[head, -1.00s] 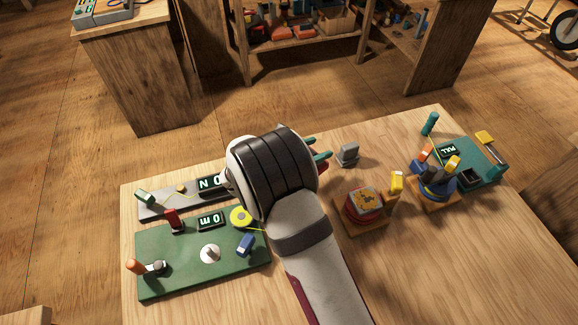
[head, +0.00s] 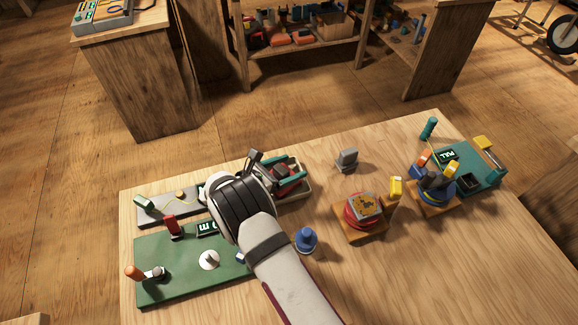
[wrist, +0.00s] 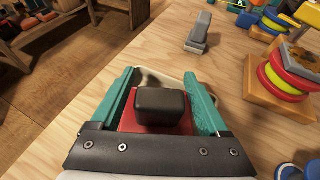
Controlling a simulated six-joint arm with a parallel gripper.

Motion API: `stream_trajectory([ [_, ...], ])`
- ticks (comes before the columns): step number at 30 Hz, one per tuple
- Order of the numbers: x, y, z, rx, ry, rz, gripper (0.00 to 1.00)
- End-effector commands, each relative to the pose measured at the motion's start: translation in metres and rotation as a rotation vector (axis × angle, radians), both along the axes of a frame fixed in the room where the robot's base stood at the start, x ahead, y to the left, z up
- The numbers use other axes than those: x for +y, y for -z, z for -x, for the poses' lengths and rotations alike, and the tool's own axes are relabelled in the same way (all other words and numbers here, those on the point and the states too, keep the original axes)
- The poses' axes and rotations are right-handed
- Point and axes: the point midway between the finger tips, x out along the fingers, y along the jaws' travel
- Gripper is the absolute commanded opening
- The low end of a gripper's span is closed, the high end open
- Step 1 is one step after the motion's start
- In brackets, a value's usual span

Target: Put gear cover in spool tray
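The gear cover (wrist: 160,108), a red plate with a dark rounded block on top, lies between the two teal fingers of my gripper (wrist: 160,95). The fingers appear closed on its sides. In the head view the gear cover (head: 282,171) and my gripper (head: 286,176) are at the spool tray (head: 309,188), a shallow cream-rimmed tray at the table's back edge. Its pale rim also shows behind the fingers in the wrist view (wrist: 178,74). My wrist hides the tray's left part. I cannot tell whether the cover touches the tray floor.
A grey block (head: 347,160) stands right of the tray. A red spool stack (head: 362,210), a blue stack (head: 436,188) and a teal board (head: 475,165) are farther right. A green board (head: 180,265) lies left.

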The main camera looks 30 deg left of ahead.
Motion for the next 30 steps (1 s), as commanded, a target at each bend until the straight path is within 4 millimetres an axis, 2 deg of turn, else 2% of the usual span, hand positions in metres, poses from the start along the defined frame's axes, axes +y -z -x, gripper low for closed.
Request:
stream_trajectory([
  [10,0.0,-0.004,0.0,-0.001,0.0,-0.002,0.87],
  [14,0.011,-0.014,0.023,-0.001,-0.004,-0.003,0.87],
  [18,0.026,-0.03,0.059,-0.001,-0.005,-0.002,0.87],
  [22,0.036,-0.041,0.085,0.0,-0.003,-0.001,0.87],
  [26,0.042,-0.048,0.099,0.0,-0.001,-0.001,0.87],
  [30,0.042,-0.049,0.103,0.001,0.003,-0.001,0.87],
])
